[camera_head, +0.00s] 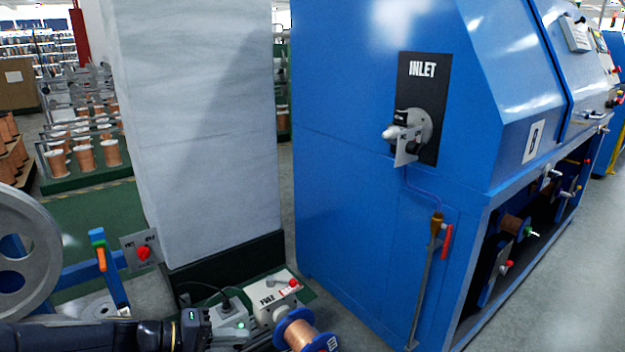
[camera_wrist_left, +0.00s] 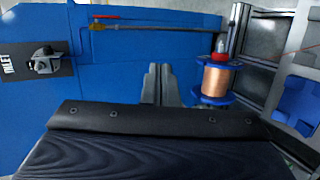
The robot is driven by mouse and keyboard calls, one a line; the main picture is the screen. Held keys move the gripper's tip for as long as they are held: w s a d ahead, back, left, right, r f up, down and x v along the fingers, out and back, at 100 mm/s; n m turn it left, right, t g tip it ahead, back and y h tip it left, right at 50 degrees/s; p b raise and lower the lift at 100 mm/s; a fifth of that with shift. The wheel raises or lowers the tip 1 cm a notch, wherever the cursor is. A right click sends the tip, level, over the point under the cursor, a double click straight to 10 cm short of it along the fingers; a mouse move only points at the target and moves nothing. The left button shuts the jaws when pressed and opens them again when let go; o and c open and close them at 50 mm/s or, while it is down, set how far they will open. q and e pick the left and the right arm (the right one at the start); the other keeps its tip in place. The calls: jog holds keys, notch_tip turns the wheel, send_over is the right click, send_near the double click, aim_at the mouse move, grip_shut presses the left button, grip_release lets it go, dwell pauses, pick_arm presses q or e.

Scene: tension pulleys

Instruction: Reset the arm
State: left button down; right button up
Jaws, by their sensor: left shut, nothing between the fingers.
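My left arm (camera_head: 85,336) comes in low along the bottom left edge of the head view. In the left wrist view my left gripper (camera_wrist_left: 160,84) shows its two grey fingers together, with nothing between them. A copper wire spool with blue flanges (camera_head: 301,335) is at the bottom of the head view, right of the gripper. The spool also shows in the left wrist view (camera_wrist_left: 215,81), to the right of the fingers and apart from them. My right gripper is in neither view.
A large blue machine with an INLET plate (camera_head: 423,70) and lever (camera_head: 402,134) fills the right. A grey-white column (camera_head: 200,130) stands left of it. Floor is free at far right.

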pick_arm(q)
jog(key=s+a+r+m+y, duration=0.2)
jog(key=s+a+y, duration=0.15)
jog(key=s, duration=0.85)
jog(key=s+a+r+m+y, duration=0.15)
jog(key=s+y, duration=0.35)
jog(key=s, duration=0.6)
notch_tip(320, 180, up, 27)
jog(key=p, duration=2.7)
